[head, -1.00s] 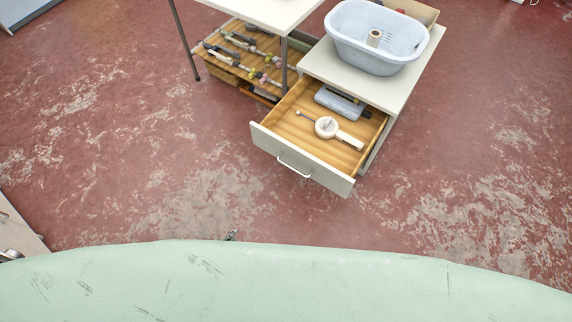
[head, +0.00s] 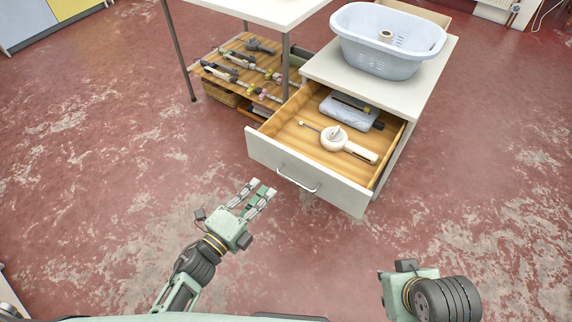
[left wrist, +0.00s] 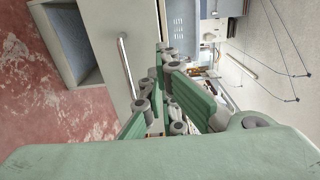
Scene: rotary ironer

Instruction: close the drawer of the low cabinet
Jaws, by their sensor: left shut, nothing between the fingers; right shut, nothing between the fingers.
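The low cabinet (head: 415,82) is white, and its drawer (head: 300,178) stands pulled out toward me. The drawer has a white front with a metal bar handle (head: 298,180) and a wooden inside. The front and handle also show in the left wrist view (left wrist: 125,65). In the drawer lie a white round-headed tool with a handle (head: 340,143) and a grey-blue packet (head: 350,112). My left gripper (head: 263,190) is shut and empty, just left of and short of the drawer front, apart from it in the head view. My right gripper (head: 382,275) is at the lower right, its fingers mostly hidden.
A pale blue basket (head: 385,50) sits on the cabinet top. A white table (head: 262,8) with thin legs stands to the left, over a wooden shelf (head: 235,65) holding several tools. The red worn floor is clear in front and to the right.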

